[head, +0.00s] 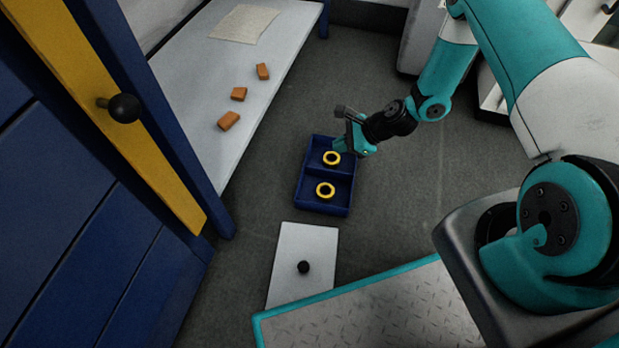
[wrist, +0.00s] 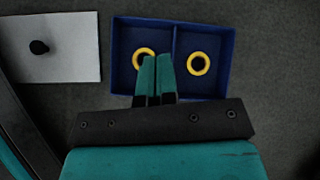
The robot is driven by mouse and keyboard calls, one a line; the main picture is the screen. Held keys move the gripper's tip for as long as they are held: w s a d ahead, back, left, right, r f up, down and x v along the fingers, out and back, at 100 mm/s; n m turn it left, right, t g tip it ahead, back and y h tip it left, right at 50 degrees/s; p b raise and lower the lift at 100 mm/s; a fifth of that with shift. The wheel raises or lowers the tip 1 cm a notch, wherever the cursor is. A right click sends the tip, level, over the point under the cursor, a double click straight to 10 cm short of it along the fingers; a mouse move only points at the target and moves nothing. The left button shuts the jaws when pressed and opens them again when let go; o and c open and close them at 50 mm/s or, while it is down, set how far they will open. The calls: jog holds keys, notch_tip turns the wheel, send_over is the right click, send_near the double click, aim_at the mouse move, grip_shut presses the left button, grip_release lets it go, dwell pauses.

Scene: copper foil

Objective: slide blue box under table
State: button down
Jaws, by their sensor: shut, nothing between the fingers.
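The blue box (head: 312,205) lies on the dark floor, open at the top, with two compartments. Each compartment holds one yellow ring, a far one (head: 332,158) and a near one (head: 325,190). The box also shows in the wrist view (wrist: 222,92). The table (head: 205,85) is a long pale top on blue legs, to the left of the box; the box is on open floor beside it. My gripper (wrist: 157,60) is shut and empty. In the head view its fingers (head: 362,145) are at the box's far right side; whether they touch it I cannot tell.
A pale panel with a black knob (head: 300,250) lies on the floor nearer than the box. Several orange blocks (head: 239,94) and a beige sheet (head: 244,24) lie on the table. A blue and yellow cabinet door (head: 80,200) stands at the left. Floor between box and table is clear.

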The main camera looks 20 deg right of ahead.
aim_at(302, 176)
notch_tip(302, 176, down, 9)
jog(key=s+d+m+b, duration=0.1)
jog(key=s+m, duration=0.2)
jog(key=m, duration=0.1)
jog(key=shift+t, duration=0.4)
jog(key=b+x, duration=0.3)
jog(key=x, duration=0.1)
jog(key=b+x, duration=0.3)
jog(key=x, duration=0.2)
jog(key=shift+w+d+f, duration=0.2)
jog(key=shift+w+f, duration=0.1)
jog(key=shift+f, duration=0.1)
jog(key=shift+w+a+b, duration=0.8)
jog(key=shift+a+b, duration=0.05)
jog(key=shift+a, duration=0.25)
jog(key=shift+w+a+r+b, duration=0.25)
jog(key=shift+w+a+b, duration=0.15)
jog(key=shift+a, duration=0.25)
